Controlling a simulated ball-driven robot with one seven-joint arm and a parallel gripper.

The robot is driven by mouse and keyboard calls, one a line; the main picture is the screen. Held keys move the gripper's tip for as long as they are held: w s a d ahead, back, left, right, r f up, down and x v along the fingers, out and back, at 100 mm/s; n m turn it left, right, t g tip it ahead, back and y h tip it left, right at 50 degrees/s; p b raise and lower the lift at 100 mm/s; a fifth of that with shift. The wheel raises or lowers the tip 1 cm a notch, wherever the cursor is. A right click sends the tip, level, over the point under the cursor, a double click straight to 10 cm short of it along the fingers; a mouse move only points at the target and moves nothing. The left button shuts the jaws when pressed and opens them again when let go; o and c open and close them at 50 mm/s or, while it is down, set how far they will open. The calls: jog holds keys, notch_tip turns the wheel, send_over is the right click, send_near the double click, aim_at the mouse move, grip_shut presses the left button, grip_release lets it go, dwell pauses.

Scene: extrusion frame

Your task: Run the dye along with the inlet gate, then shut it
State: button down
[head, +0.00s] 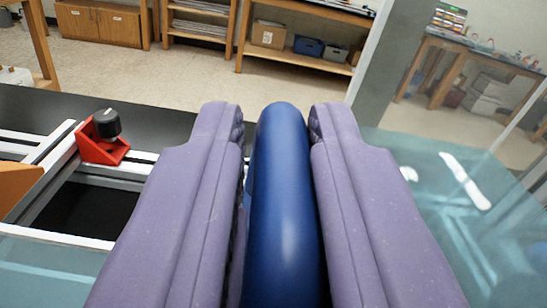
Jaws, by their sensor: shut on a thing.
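My gripper (278,125) has two purple padded fingers, one on each side of a smooth blue rounded bar (284,200). The fingers are shut on it. The bar's rounded far end shows between the fingertips, and its near end runs out of the bottom of the view. I cannot tell whether it is the inlet gate's handle. A red bracket with a black knob (104,137) sits on the pale extrusion frame at the left. No dye can be made out.
The extrusion frame (120,172) surrounds a dark opening at the left, with an orange part (14,188) beside it. A clear teal panel (430,215) with white marks lies at the right. A grey upright (385,60) stands behind. Wooden shelves (300,68) stand across the floor.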

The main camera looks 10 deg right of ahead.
notch_tip(320, 180, down, 2)
jog(key=shift+d+f+b, duration=0.1)
jog(key=shift+b, duration=0.3)
jog(key=c, duration=1.1)
grip_release()
jog(key=shift+d, duration=0.15)
jog(key=s+p, duration=0.2)
jog(key=s, duration=0.6)
jog(key=shift+a, duration=0.35)
